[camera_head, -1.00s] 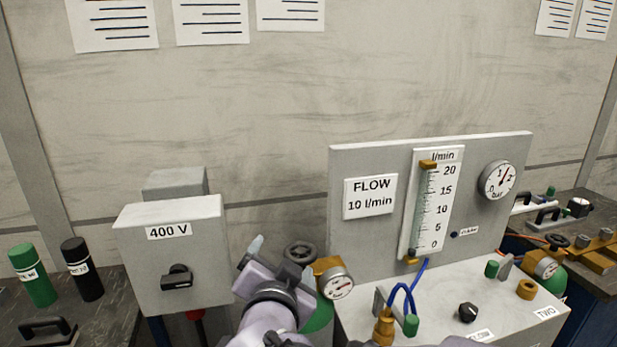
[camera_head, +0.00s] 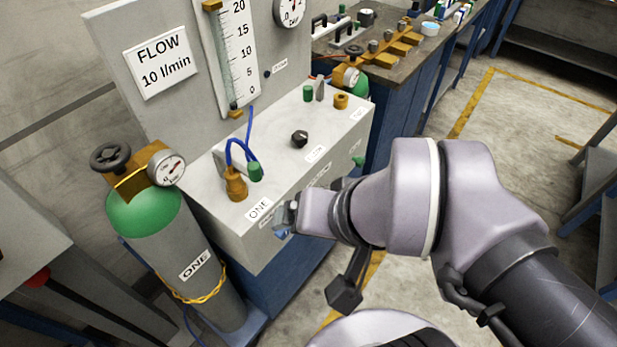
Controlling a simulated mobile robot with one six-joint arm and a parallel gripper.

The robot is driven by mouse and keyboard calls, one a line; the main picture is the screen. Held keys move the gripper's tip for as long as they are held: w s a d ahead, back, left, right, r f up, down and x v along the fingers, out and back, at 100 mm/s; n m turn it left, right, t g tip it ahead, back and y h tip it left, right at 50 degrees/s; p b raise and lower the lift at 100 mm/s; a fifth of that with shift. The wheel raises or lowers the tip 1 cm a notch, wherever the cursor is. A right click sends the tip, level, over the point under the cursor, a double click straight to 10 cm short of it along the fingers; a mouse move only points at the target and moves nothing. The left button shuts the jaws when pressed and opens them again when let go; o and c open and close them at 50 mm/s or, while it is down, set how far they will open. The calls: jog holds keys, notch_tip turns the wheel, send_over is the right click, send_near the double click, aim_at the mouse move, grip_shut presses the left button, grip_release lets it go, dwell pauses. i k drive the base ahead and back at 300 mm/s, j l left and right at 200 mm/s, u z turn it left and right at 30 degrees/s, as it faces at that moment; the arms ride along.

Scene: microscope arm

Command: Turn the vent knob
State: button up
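I cannot make out a label that names the vent knob. A small green knob (camera_head: 358,161) sticks out at the front right of the grey flow console (camera_head: 215,185). A black knob (camera_head: 299,139) with a pale pointer line sits on the console's top. My gripper (camera_head: 283,225) is at the console's front left edge, near the ONE label (camera_head: 259,208), pointing left. It covers part of the front face and its labels. Its fingers are small and seen from the side, so I cannot tell whether they are open or whether they touch anything.
A gas cylinder (camera_head: 145,215) marked ONE, with a handwheel (camera_head: 110,157) and gauge (camera_head: 166,169), stands left of the console. A brass fitting (camera_head: 236,184) with blue hose rises from the console top. A workbench (camera_head: 385,60) stands behind right. Floor is open at right.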

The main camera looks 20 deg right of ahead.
aim_at(360, 161)
jog(key=z, duration=0.8)
